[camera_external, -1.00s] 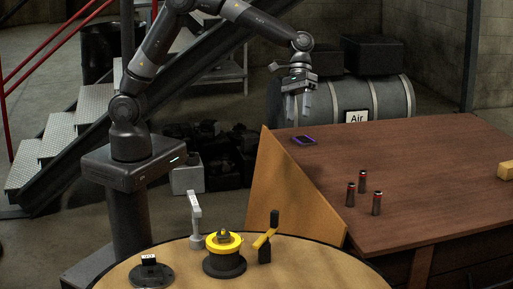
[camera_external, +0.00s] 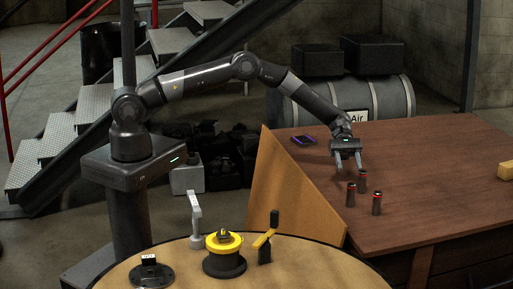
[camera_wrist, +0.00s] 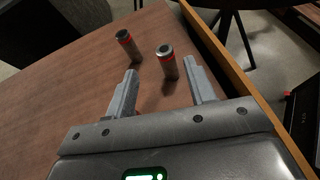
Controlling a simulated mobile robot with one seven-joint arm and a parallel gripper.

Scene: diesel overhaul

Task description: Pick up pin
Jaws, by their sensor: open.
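Three dark cylindrical pins with red bands near their tops stand upright on the brown table: a left pin (camera_external: 350,196), a back pin (camera_external: 363,182) and a front right pin (camera_external: 376,205). My gripper (camera_external: 350,168) is open and empty above the table, pointing down, close to the left and back pins. In the wrist view, one pin (camera_wrist: 168,65) shows between and slightly beyond the open fingertips (camera_wrist: 160,68), nearer the right finger. A second pin (camera_wrist: 128,45) stands farther off to the left.
A dark, purple-edged device (camera_external: 303,141) lies on the brown table (camera_external: 440,165) at the back left. A yellow block (camera_external: 505,171) sits at the right edge. An upright wooden panel (camera_external: 285,195) borders the table's left side. A round table with fixtures stands in front.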

